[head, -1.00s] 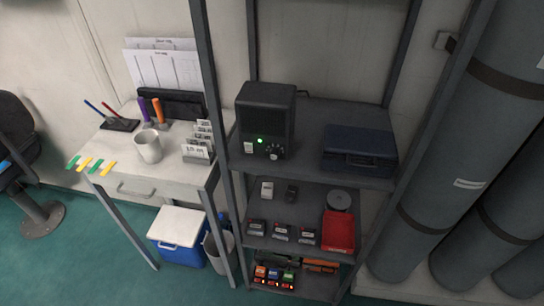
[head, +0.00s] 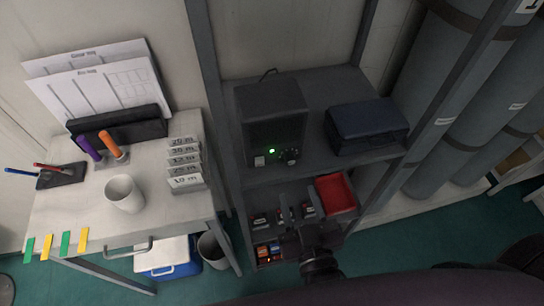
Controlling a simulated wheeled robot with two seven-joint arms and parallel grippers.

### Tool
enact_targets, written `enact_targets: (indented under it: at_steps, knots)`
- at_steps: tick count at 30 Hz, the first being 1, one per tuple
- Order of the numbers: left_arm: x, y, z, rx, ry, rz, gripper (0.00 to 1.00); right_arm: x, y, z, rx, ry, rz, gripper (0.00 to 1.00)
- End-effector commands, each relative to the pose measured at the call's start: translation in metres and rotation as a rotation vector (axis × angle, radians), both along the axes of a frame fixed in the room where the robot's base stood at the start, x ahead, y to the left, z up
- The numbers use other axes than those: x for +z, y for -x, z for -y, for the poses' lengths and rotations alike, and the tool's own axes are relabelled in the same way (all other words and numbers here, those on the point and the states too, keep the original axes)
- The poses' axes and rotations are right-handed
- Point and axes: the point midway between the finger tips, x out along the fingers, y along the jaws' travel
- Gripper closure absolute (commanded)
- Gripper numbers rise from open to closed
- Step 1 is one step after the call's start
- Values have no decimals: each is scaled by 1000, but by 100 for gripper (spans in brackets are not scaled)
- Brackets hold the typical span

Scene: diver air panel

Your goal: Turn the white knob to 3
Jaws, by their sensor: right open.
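A dark box-shaped unit (head: 272,118) stands on the upper shelf, its front towards me. Low on its front are a lit green light (head: 271,152), a small white piece (head: 259,161) left of it and a small round dial (head: 290,156) with pale marks right of it. I cannot tell which is the white knob, or read any setting. My right gripper (head: 301,212) is open, its fingers pointing up the picture. It shows below the dial, in front of the lower shelf, apart from the unit. My left gripper is not in view.
A dark blue case (head: 367,127) sits right of the unit. A red tray (head: 337,194) and several small devices are on the lower shelf. Shelf posts (head: 208,80) flank the unit. A desk (head: 70,215) with a white mug (head: 125,194) stands left, grey cylinders (head: 448,70) right.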

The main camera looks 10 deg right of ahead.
Motion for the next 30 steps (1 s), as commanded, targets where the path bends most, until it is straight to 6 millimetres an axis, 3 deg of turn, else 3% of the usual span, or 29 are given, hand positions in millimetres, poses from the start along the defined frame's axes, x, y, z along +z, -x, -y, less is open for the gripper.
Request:
enact_targets:
  at_steps: [9,15,27,30]
  knots:
    - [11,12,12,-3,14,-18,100,7,-42,1,-5,-4,11,57]
    - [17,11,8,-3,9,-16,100,5,-68,1,-4,-4,8,57]
    - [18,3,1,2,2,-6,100,3,-77,1,-3,-5,5,57]
    - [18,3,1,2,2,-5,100,3,-77,1,-3,-5,5,70]
